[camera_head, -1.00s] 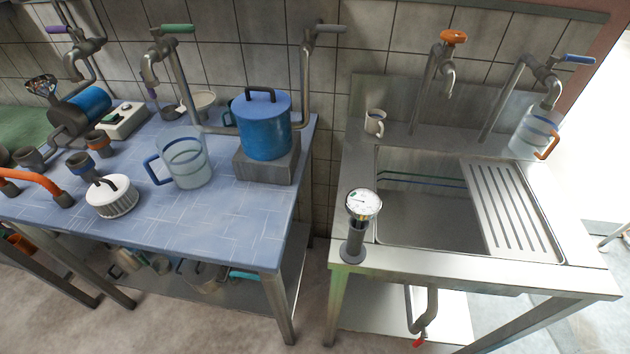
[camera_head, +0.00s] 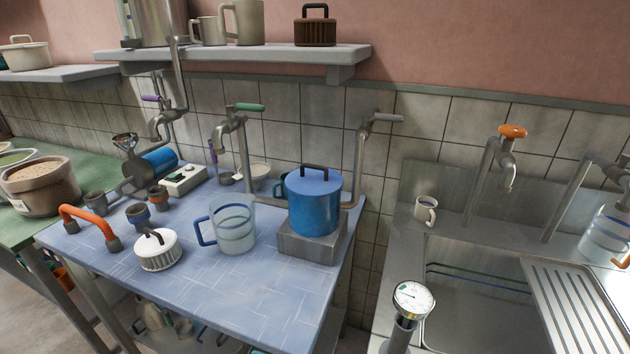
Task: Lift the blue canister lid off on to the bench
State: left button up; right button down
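The blue canister (camera_head: 314,212) stands upright on a grey block at the right end of the blue-tiled bench (camera_head: 215,295). Its blue lid (camera_head: 314,182) is seated on top and has a dark arched handle (camera_head: 315,170). Neither of my grippers shows in the head view.
A clear jug (camera_head: 233,230) with a blue handle stands left of the canister. A white ribbed lid-like piece (camera_head: 158,252) with a dark handle lies farther left. A grey-handled tap (camera_head: 366,150) rises behind the canister. The bench's front middle is clear. A steel sink (camera_head: 475,305) stands right.

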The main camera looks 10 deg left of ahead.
aim_at(311, 180)
jog(key=l+z, duration=0.15)
jog(key=l, duration=0.65)
jog(key=i+l+z, duration=0.15)
jog(key=l, duration=0.65)
